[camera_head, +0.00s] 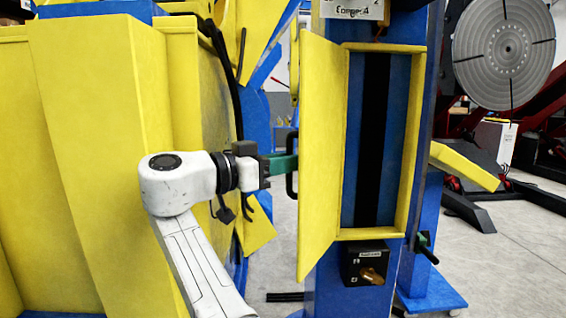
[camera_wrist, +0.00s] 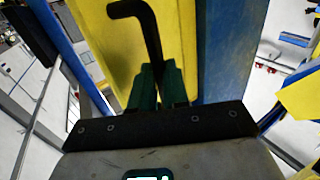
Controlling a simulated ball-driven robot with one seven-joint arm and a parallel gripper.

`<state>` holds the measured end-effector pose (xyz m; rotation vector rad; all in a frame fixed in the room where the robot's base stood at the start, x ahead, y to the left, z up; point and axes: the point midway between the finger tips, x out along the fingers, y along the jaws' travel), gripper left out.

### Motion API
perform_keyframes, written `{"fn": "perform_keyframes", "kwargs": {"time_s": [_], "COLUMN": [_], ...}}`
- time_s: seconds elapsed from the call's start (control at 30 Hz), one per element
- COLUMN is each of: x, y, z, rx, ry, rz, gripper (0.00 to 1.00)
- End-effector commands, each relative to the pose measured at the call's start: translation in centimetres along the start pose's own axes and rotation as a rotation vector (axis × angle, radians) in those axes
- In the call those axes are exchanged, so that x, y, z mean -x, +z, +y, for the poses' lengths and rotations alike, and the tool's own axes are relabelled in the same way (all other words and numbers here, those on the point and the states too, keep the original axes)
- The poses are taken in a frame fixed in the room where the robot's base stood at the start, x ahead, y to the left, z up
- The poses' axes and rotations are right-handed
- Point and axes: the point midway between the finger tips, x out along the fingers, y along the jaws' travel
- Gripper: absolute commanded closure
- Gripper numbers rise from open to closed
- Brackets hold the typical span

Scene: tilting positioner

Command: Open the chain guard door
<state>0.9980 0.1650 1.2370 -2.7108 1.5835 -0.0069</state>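The yellow chain guard door (camera_head: 322,150) stands swung open at the left side of its yellow frame (camera_head: 411,150), attached along that side. Inside the frame a dark vertical strip (camera_head: 374,140) runs down the blue column. The black door handle (camera_head: 291,180) is on the door's left-facing side, near its free edge. My gripper (camera_head: 285,163) reaches it from the left with green fingers. In the wrist view the bent black handle (camera_wrist: 150,30) runs down between the green fingers (camera_wrist: 158,85), which look closed around it. The exact contact is partly hidden.
A large yellow housing (camera_head: 110,130) stands close to my arm on the left. A black box with a brass-coloured knob (camera_head: 371,276) is below the frame. A round grey faceplate (camera_head: 503,50) is at the far right. Grey floor (camera_head: 500,270) is clear at the lower right.

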Motion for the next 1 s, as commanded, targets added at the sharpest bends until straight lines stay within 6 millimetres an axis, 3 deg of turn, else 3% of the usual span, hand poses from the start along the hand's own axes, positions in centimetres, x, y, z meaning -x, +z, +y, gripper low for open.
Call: {"fn": "perform_keyframes", "kwargs": {"time_s": [0.03,0.27,0.6,0.77,1.0], "x": [-0.9,-0.6,-0.1,1.9,6.5], "y": [0.5,0.3,0.2,0.2,0.2], "z": [0.1,0.1,0.0,0.0,0.0], "rx": [0.007,0.005,0.002,0.003,0.004], "ry": [0.009,0.006,0.003,0.001,0.003], "rz": [-0.012,-0.007,-0.003,-0.002,-0.003], "gripper": [0.82,0.60,0.60,0.60,0.60]}}
